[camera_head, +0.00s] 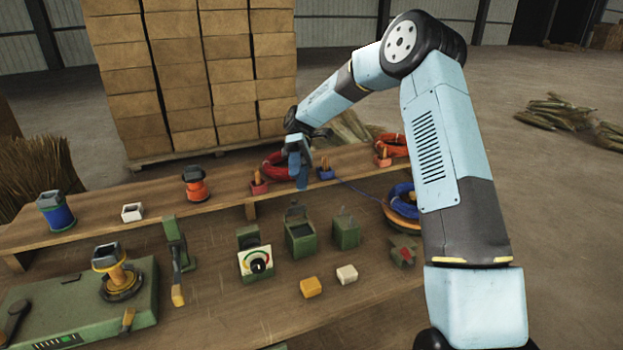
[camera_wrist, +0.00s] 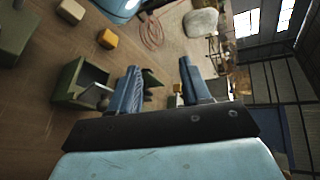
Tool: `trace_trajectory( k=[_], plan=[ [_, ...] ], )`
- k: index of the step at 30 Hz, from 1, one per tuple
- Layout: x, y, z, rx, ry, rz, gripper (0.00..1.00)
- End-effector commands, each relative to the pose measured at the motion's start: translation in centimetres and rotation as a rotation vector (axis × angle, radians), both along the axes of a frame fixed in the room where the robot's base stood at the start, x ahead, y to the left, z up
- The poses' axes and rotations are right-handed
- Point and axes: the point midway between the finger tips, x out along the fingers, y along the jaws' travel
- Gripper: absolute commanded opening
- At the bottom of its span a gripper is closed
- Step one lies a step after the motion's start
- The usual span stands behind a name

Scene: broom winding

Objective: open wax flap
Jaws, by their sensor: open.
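My gripper (camera_head: 300,176) is above the back part of the bench, fingers pointing down and apart, with nothing between them. In the wrist view its two blue fingers (camera_wrist: 160,88) are spread apart. Below and in front of it stand green boxes. The middle box (camera_head: 301,244) has a raised flap at its back and a dark interior. The right box (camera_head: 346,236) has a small upright piece on top. In the wrist view a green box (camera_wrist: 68,88) with a dark opening is left of the fingers, apart from them. Which box is the wax one I cannot tell.
A green box with a dial (camera_head: 256,263) stands left of the middle box. A yellow block (camera_head: 311,287) and a white block (camera_head: 347,275) lie in front. A raised shelf (camera_head: 120,229) holds spools and coils. A winding machine (camera_head: 75,310) is front left.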

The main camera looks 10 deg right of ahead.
Motion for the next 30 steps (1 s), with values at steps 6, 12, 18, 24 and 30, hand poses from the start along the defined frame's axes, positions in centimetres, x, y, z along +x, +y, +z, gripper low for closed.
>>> trace_trajectory(
  k=[6,12,18,24,30],
  plan=[
    [-3.5,-1.1,1.5,-0.001,0.000,0.001,0.47],
    [-6.2,-1.8,2.8,-0.001,0.000,0.000,0.47],
    [-7.9,-2.3,3.6,0.000,0.000,0.000,0.47],
    [-8.4,-2.5,3.7,0.000,0.001,0.000,0.47],
    [-8.4,-2.5,3.8,0.000,0.001,0.000,0.47]
  ],
)
